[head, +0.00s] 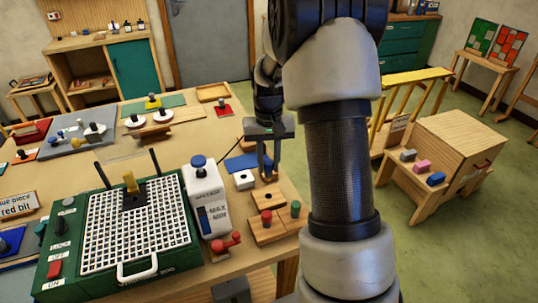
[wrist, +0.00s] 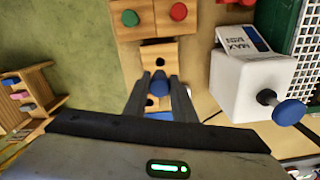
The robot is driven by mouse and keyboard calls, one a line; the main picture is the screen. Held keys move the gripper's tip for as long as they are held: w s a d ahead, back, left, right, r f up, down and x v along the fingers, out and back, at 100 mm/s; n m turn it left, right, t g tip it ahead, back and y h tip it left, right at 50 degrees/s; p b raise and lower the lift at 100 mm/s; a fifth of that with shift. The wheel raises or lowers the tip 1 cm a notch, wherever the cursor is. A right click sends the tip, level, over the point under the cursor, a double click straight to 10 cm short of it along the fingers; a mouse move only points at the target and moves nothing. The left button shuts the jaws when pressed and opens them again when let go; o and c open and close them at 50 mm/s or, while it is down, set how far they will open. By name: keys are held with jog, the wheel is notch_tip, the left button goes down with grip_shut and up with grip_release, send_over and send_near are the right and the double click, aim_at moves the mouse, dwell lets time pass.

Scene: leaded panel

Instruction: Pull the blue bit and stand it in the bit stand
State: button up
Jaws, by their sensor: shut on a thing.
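My gripper (head: 268,172) is at the right part of the bench, pointing down. In the wrist view its fingers are shut on the blue bit (wrist: 160,86), whose rounded blue top shows between the fingertips. A wooden block (head: 267,197) with a dark empty hole lies just in front of the gripper; it also shows in the wrist view (wrist: 172,51). The blue bit's lower end is hidden, so I cannot tell whether it is clear of the wood beneath. Adjoining wooden blocks hold a red-topped bit (head: 267,217) and a green-topped bit (head: 295,208).
A white machine (head: 209,207) with a blue knob (head: 198,161) stands left of the blocks, beside a green case with a white grid (head: 130,232). The bench edge is close on the right.

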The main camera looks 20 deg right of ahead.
aim_at(268, 176)
jog(key=shift+s, duration=0.1)
jog(key=shift+f, duration=0.1)
jog(key=shift+f+b, duration=2)
jog(key=shift+f, duration=0.85)
jog(key=shift+f+b, duration=1.05)
jog(key=shift+f, duration=0.55)
jog(key=o, duration=1.1)
notch_tip(268, 176, up, 17)
jog(key=shift+f+p, duration=0.1)
jog(key=shift+p, duration=0.3)
jog(key=shift+r, duration=0.35)
